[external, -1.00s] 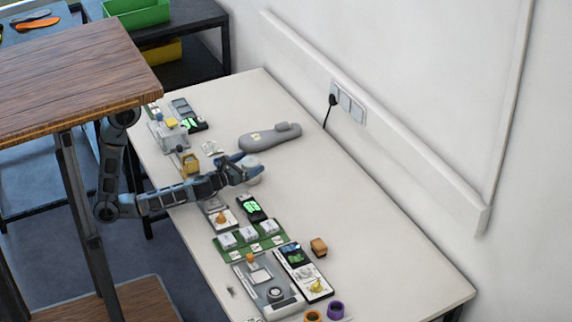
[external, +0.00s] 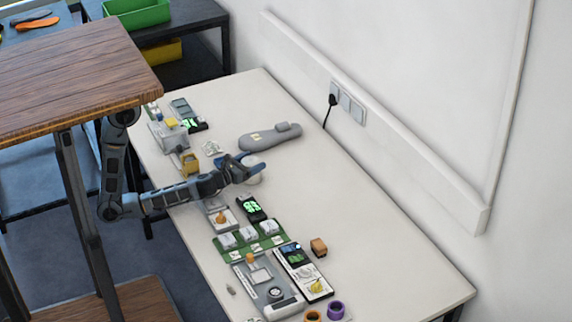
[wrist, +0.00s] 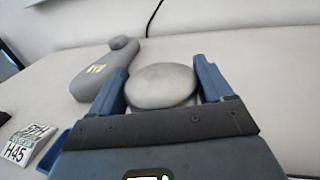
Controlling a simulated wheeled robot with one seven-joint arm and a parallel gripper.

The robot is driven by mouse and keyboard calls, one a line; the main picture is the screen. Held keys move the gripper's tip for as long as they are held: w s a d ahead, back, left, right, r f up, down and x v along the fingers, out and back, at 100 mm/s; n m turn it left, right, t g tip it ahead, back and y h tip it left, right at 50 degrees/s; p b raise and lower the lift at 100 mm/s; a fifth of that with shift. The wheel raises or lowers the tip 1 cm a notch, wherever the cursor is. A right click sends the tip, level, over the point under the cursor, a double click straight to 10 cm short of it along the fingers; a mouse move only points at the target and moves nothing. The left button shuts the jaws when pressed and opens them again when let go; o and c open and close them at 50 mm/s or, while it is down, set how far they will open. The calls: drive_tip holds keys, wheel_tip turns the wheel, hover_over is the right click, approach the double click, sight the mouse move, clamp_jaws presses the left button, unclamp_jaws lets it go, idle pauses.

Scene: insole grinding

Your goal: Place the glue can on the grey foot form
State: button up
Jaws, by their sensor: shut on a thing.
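The grey foot form (external: 271,137) lies on the white table towards the back, with a small yellowish label on it. It also shows in the wrist view (wrist: 97,76) at the upper left, beyond my gripper. A pale round can (external: 255,173), which I take as the glue can, is at my gripper (external: 247,164). In the wrist view the can's domed grey top (wrist: 162,86) sits between the two blue fingers, and the gripper is shut on it. The can is apart from the foot form, nearer to my arm. Its lower part is hidden.
Devices and boards line the table's near edge, including a green board (external: 250,241) and a phone-like device (external: 250,207). The table (external: 370,220) is clear towards the wall.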

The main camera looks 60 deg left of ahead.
drive_tip(key=shift+c, duration=1)
drive_tip(key=shift+r, duration=0.35)
wheel_tip(320, 180, up, 3)
drive_tip(key=shift+r+p, duration=0.2)
drive_tip(key=shift+p, duration=0.8)
drive_tip(key=s+d+r, duration=0.6)
drive_tip(key=d+r, duration=0.1)
drive_tip(key=d, duration=0.2)
drive_tip(key=w+a+r+n+g+y+p, duration=0.1)
drive_tip(key=w+a+r+n+g+y, duration=0.15)
drive_tip(key=w+a, duration=0.45)
drive_tip(key=w+a+r+n+g+y+p, duration=0.1)
drive_tip(key=w+a+r+n+y, duration=0.1)
drive_tip(key=w+a+y, duration=0.5)
drive_tip(key=shift+w+a+f+t+h+b, duration=0.15)
drive_tip(key=shift+w+a+f+h, duration=0.35)
drive_tip(key=shift+a+f, duration=1.55)
drive_tip(key=shift+w+a+f+h+b, duration=0.3)
drive_tip(key=shift+w+a+f+h, duration=0.2)
drive_tip(key=shift+a+f, duration=1.5)
drive_tip(key=shift+w+a+f+t+h+b, duration=0.15)
drive_tip(key=shift+w+a+f+h, duration=0.35)
drive_tip(key=shift+a+f, duration=1.5)
drive_tip(key=shift+a+r, duration=0.35)
drive_tip(key=shift+a, duration=0.15)
